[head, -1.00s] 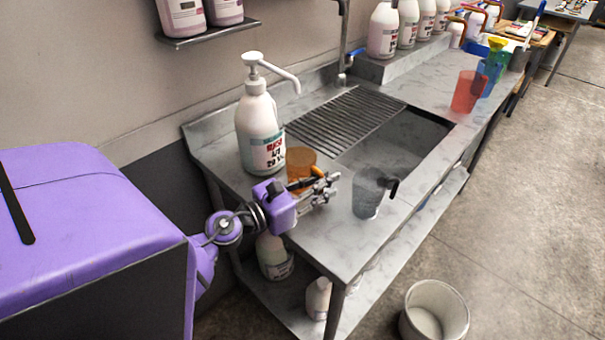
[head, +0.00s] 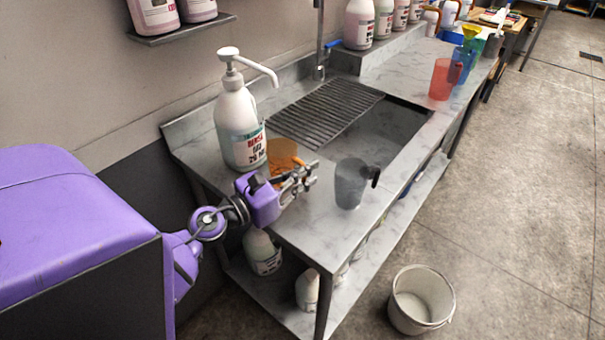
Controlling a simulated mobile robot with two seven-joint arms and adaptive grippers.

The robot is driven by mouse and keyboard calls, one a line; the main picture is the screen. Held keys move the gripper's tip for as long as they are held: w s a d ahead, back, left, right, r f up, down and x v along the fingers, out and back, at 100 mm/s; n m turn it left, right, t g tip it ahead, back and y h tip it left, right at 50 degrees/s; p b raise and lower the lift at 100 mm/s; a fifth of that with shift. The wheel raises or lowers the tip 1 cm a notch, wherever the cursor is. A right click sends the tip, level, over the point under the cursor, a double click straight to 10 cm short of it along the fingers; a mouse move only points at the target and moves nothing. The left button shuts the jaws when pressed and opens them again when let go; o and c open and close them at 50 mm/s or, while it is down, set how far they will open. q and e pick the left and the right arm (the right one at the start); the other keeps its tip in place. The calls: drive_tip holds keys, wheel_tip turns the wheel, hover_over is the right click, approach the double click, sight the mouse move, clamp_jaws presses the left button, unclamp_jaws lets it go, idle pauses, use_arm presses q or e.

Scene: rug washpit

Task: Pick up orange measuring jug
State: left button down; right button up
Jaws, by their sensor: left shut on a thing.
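The orange measuring jug (head: 282,152) stands on the near end of the grey marbled counter, just right of the large white pump bottle. My left gripper (head: 304,178) is at the jug's near right side, shut on the jug, around its handle side. The gripper and wrist hide the jug's lower part, so I cannot tell exactly where the fingers touch or whether its base is off the counter. My right gripper is not in view.
A grey jug (head: 350,183) stands close to the right of my left gripper. The white pump bottle (head: 238,128) is close behind. The sink (head: 385,135) and a red jug (head: 440,80) lie farther along. A white bucket (head: 421,300) stands on the floor.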

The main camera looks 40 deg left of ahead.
use_arm(q)
drive_tip(key=shift+r, duration=0.55)
drive_tip(key=s+d+r+p, duration=0.5)
drive_tip(key=s+d+r, duration=0.2)
drive_tip(key=s+r, duration=0.4)
drive_tip(key=shift+s+p, duration=0.35)
drive_tip(key=shift+s, duration=0.1)
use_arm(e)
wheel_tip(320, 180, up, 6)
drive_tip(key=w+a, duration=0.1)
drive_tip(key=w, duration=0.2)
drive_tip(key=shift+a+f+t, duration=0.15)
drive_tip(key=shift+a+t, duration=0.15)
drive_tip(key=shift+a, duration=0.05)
use_arm(q)
drive_tip(key=shift+d, duration=0.15)
